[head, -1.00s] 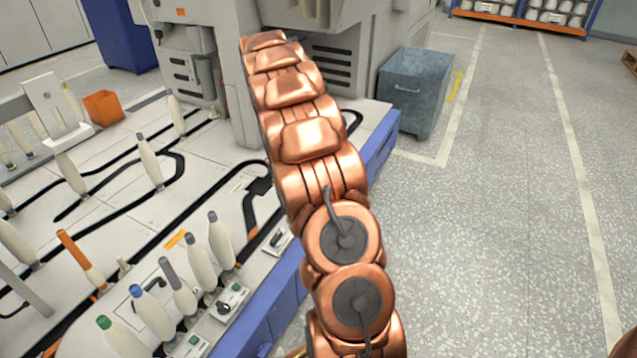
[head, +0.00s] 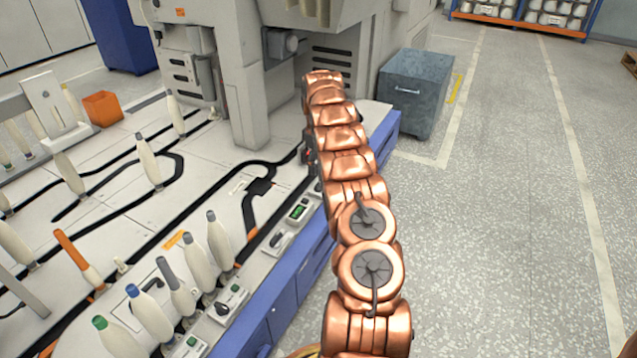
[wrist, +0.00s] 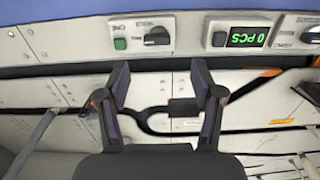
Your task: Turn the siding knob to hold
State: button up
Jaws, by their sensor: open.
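In the wrist view, which looks upside down, a control panel (wrist: 140,37) has a green button and a round dark knob (wrist: 157,37). The small lettering around the knob is too blurred to read, so its setting and whether it is the siding knob cannot be told. My gripper (wrist: 160,82) is open and empty, its two fingers apart below the panel in the picture, with the knob roughly in line with the gap. No contact shows. A second knob (wrist: 311,34) is cut off at the right edge. In the head view my arm hides most of the gripper and this panel.
A display (wrist: 246,38) reading 0 PCS sits between the two knob panels; it also shows in the head view (head: 298,211). Several bobbins (head: 198,262) stand on the deck near the front edge. A grey bin (head: 414,95) stands beyond; the floor at right is clear.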

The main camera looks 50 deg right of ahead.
aim_at(319, 183)
jog(key=shift+d+f, duration=0.25)
jog(key=shift+f, duration=0.3)
notch_tip(319, 183, down, 7)
jog(key=b, duration=0.3)
jog(key=c, duration=1.1)
jog(key=shift+c, duration=0.2)
